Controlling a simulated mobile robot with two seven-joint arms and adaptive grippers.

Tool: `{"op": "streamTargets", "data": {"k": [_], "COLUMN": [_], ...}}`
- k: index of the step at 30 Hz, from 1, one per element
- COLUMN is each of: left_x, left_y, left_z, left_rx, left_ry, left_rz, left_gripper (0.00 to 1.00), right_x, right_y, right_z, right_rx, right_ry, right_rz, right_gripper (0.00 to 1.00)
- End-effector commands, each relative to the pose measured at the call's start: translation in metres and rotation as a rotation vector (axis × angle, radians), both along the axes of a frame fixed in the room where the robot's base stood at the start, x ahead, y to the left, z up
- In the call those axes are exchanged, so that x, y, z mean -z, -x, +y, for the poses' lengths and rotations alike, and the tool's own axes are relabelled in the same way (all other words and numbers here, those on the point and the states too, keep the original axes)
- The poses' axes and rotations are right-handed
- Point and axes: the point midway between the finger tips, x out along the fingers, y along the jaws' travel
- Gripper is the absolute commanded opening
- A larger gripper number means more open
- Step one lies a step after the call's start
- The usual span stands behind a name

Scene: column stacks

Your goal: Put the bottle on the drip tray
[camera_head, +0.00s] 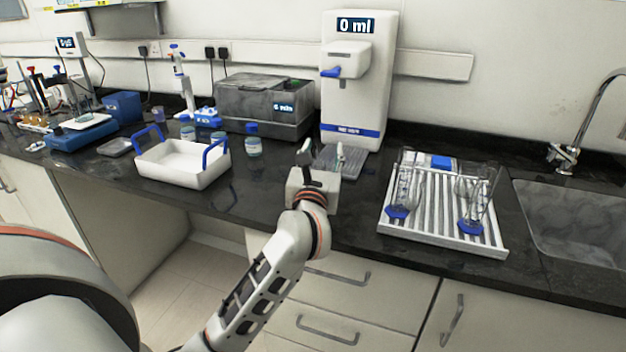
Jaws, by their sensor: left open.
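A small clear bottle (253,142) with a blue cap stands upright on the black bench, left of my left gripper. The grey ribbed drip tray (352,163) lies under the white dispenser (359,85), whose display reads 0 ml. My left gripper (322,153) is open over the bench in front of the drip tray, with its fingers apart and no object visible between them. The gripper and its wrist hide part of the tray. My right gripper is out of view.
A white carrier (180,178) with blue handles stands left of the bottle. More blue-capped containers stand behind it. A white drying rack (395,228) with upright glassware is at the right, beside the sink (575,225). A grey box machine (262,98) stands behind the bottle.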

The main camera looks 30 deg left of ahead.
Motion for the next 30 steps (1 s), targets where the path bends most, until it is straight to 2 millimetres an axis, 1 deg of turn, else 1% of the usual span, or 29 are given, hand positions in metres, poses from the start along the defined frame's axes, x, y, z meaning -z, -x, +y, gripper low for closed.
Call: {"op": "streamTargets", "data": {"k": [1, 3, 6, 14, 17, 21, 24, 30], "left_x": [0.018, 0.033, 0.040, 0.039, 0.038, 0.039, 0.039, 0.039], "left_y": [0.004, 0.007, 0.006, -0.016, -0.025, -0.042, -0.052, -0.056], "left_z": [0.009, 0.018, 0.025, 0.038, 0.046, 0.058, 0.063, 0.065], "left_rx": [-0.024, -0.048, -0.062, -0.062, -0.062, -0.061, -0.060, -0.059], "left_ry": [0.047, 0.091, 0.116, 0.114, 0.112, 0.113, 0.113, 0.112], "left_rz": [0.030, 0.056, 0.070, 0.070, 0.069, 0.069, 0.070, 0.069], "left_gripper": [0.42, 0.42, 0.42, 0.42, 0.42, 0.42, 0.42, 0.42], "right_x": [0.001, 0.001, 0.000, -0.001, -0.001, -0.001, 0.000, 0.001], "right_y": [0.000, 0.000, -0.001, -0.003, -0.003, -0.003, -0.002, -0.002], "right_z": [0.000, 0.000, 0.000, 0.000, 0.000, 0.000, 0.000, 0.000], "right_rx": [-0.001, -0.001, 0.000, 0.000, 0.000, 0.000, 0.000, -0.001], "right_ry": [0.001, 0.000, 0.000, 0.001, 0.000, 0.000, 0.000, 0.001], "right_rz": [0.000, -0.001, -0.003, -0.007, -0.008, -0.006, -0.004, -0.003], "right_gripper": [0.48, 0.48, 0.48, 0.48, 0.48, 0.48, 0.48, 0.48]}}
